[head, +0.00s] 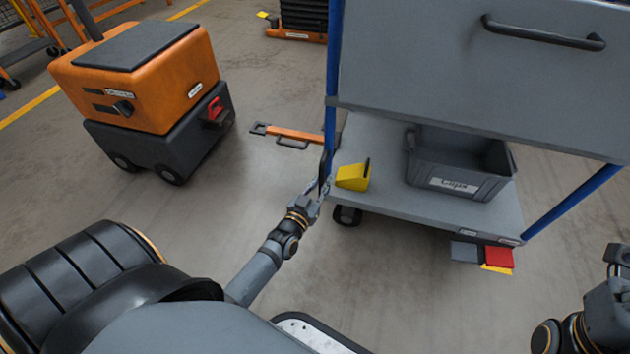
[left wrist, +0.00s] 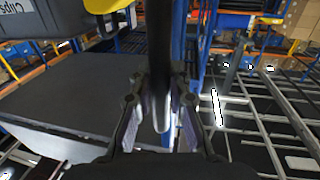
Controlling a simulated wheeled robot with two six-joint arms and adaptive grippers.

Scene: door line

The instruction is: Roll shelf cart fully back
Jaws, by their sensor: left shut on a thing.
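The shelf cart (head: 380,190) is grey with blue corner posts and stands in the right half of the head view. My left gripper (head: 322,188) is at its left blue post (head: 333,60), low down beside the lower shelf. In the left wrist view the fingers of my left gripper (left wrist: 160,105) are shut on a dark upright handle (left wrist: 158,60) beside the blue post. A grey bin (head: 460,165) labelled Clips and a yellow holder (head: 353,177) are on the lower shelf. Part of my right arm shows at the right edge; its finger opening is unclear.
An orange and black wheeled machine (head: 140,80) stands at the left. An orange bar with a dark handle (head: 290,134) lies on the floor left of the cart. Dark stacked crates (head: 303,15) stand at the back.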

